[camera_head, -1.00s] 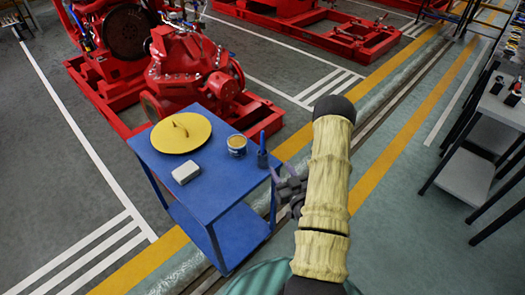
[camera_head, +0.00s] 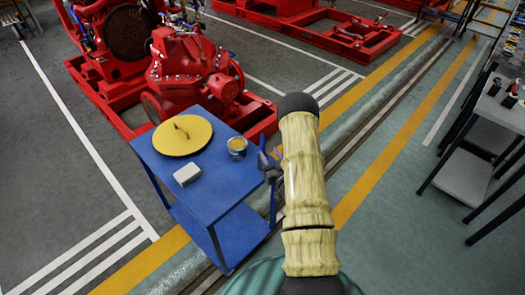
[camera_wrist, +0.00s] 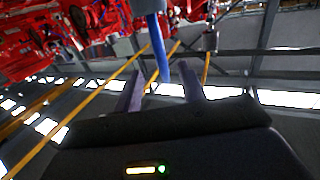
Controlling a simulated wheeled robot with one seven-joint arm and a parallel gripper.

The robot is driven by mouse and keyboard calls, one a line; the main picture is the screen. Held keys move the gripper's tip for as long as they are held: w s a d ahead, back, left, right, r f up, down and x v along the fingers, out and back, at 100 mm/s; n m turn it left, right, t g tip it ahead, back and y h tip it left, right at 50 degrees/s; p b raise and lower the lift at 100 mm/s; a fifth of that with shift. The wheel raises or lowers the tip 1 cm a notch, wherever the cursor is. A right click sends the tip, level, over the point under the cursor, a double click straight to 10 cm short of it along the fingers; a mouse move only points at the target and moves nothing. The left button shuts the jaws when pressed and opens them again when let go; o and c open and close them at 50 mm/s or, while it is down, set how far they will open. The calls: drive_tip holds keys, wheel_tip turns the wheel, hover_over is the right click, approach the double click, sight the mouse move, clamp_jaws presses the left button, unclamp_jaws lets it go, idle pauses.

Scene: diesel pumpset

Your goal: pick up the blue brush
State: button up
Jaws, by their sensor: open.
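The blue brush (camera_head: 262,144) stands upright near the right corner of the blue cart's top in the head view. In the wrist view its blue handle (camera_wrist: 160,45) reaches down from the top edge, its end between the two fingertips. My gripper (camera_head: 268,164) is beside the brush at the cart's right edge, partly hidden by my padded arm. In the wrist view my gripper (camera_wrist: 161,70) is open, with a finger on each side of the handle and gaps visible. The brush's lower part is partly hidden in the head view.
A grey bench (camera_head: 500,105) is at the right, with clear floor between.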

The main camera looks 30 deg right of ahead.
sight(263, 145)
drive_tip(key=shift+w, duration=1.65)
drive_tip(key=shift+w, duration=0.1)
drive_tip(key=shift+w+p, duration=0.9)
drive_tip(key=shift+w, duration=1.65)
drive_tip(key=shift+r, duration=0.1)
clamp_jaws()
